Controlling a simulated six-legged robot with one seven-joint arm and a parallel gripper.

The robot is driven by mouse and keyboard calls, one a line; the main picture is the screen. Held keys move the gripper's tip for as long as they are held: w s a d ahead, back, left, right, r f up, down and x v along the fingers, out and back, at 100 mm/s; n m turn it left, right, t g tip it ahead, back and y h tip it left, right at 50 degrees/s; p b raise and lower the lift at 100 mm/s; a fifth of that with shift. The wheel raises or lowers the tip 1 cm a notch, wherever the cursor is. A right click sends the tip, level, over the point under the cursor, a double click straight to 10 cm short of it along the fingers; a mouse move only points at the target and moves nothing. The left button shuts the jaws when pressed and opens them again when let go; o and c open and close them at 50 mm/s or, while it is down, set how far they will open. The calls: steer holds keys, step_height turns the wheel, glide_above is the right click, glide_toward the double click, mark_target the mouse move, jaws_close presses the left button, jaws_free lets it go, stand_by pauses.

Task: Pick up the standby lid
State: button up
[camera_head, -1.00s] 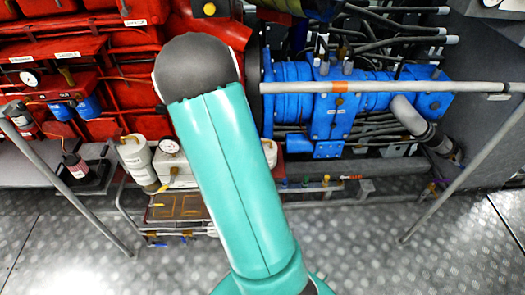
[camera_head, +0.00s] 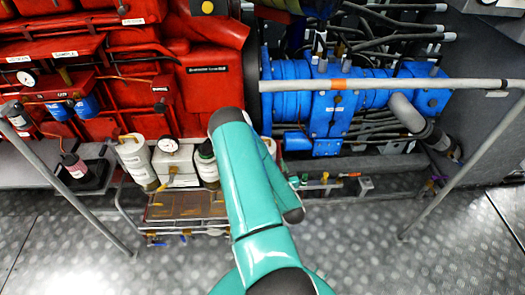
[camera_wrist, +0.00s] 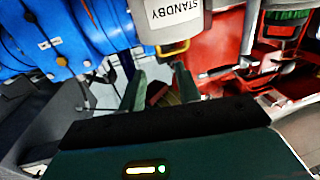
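In the wrist view a pale canister (camera_wrist: 168,16) marked STANDBY shows upside down at the top. A yellow handle-like piece (camera_wrist: 172,48) shows at its end facing my gripper; I cannot clearly make out the lid's outline. My gripper (camera_wrist: 160,86) has its two green fingers apart, with nothing seen held between them, a little short of the canister.
Other containers stand left of my arm: a white canister (camera_head: 136,160), one with a gauge (camera_head: 171,150) and one with a dark green top (camera_head: 205,160). A grey rail (camera_head: 400,86) crosses before the blue machinery (camera_head: 330,115). Red engine blocks (camera_head: 210,85) stand behind.

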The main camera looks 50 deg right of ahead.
mark_target(270, 144)
steer(key=x, duration=0.6)
steer(key=shift+w+d, duration=0.1)
steer(key=shift+w, duration=0.1)
steer(key=shift+d+x, duration=0.2)
steer(key=shift+x, duration=2.95)
steer(key=shift+s, duration=0.15)
jaws_close()
